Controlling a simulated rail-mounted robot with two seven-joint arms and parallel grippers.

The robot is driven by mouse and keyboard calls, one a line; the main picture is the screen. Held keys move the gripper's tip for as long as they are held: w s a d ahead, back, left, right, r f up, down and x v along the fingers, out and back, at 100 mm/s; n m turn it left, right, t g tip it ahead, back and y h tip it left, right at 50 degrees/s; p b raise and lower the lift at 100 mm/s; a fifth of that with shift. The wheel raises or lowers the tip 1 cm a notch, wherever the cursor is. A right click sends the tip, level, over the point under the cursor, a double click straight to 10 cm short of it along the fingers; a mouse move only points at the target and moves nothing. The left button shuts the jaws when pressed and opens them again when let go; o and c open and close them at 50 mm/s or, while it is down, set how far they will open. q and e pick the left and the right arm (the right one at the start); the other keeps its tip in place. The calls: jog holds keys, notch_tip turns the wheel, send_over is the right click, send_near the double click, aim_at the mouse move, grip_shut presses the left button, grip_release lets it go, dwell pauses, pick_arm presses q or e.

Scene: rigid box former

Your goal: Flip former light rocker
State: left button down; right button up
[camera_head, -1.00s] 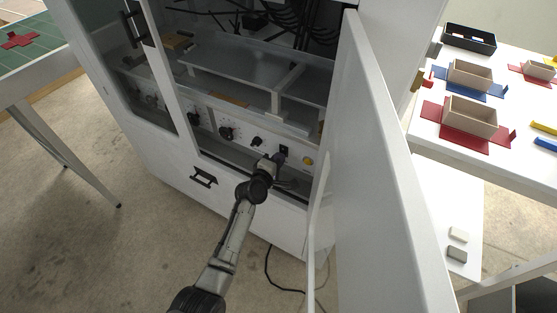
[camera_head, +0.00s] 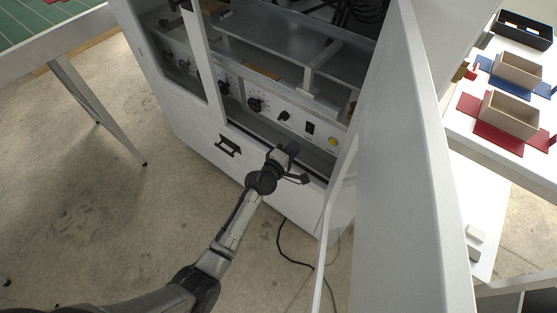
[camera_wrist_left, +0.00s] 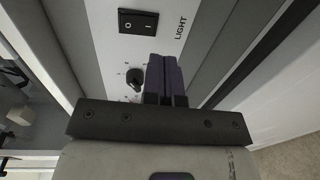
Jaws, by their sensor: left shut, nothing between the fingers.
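The light rocker (camera_head: 310,129) is a small black switch on the white control panel inside the former's open cabinet. In the left wrist view the rocker (camera_wrist_left: 138,21) carries O and I marks beside the word LIGHT; I cannot tell which side is pressed in. My left gripper (camera_head: 291,150) is in front of the panel, below and left of the rocker in the head view. In the wrist view its dark fingers (camera_wrist_left: 165,66) are closed together and empty, apart from the rocker. My right gripper is not in view.
A yellow button (camera_head: 333,141) is right of the rocker, with black knobs (camera_head: 255,104) to its left. The open white door (camera_head: 398,170) stands close to the right of my arm. A table with boxes (camera_head: 511,115) is beyond it.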

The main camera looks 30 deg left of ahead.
pick_arm(q)
jog(key=s+a+p, duration=0.1)
jog(key=s, duration=0.6)
jog(key=shift+s+a+f+p, duration=0.15)
jog(key=shift+s+f+p, duration=0.2)
jog(key=shift+f, duration=0.1)
jog(key=s+d+f+m+g+h, duration=0.2)
jog(key=d+f+m+g+h, duration=0.15)
jog(key=m, duration=0.35)
jog(key=s+a+r+m+g+y+p, duration=0.25)
jog(key=s+r+m+g+p, duration=0.2)
jog(key=s+r, duration=0.55)
jog(key=s+a+r+m+g+y+p, duration=0.1)
jog(key=s+r+m+g+y+p, duration=0.35)
jog(key=s, duration=1.05)
jog(key=s+r+m+p, duration=0.2)
jog(key=s+p, duration=0.3)
jog(key=s, duration=0.4)
notch_tip(320, 180, up, 37)
jog(key=p, duration=3.7)
jog(key=shift+w+g+h, duration=0.35)
